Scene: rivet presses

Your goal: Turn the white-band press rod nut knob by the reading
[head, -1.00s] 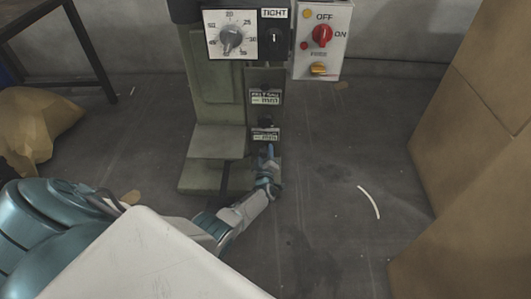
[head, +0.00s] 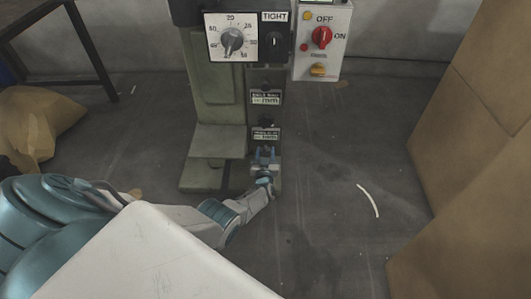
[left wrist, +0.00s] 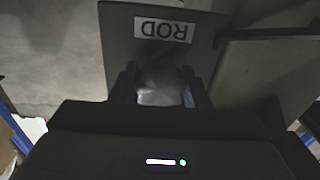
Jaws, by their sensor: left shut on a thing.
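The green press (head: 219,100) stands in the middle of the head view, with a dial (head: 231,39) and a TIGHT switch (head: 274,41) at its top. Two small dark knobs with white labels (head: 265,134) run down its right column. My left gripper (head: 266,155) is at the foot of this column, below the lower label. In the left wrist view my left gripper (left wrist: 160,88) is shut on a pale, blurred knob (left wrist: 159,92), just beside a plate labelled ROD (left wrist: 164,29). I cannot make out a white band. My right gripper is not in view.
A grey switch box (head: 321,42) with a red ON/OFF knob stands right of the press. Tall brown boxes (head: 468,190) line the right side. A pale strip (head: 369,200) lies on the floor. A tan sack (head: 42,122) sits at the left.

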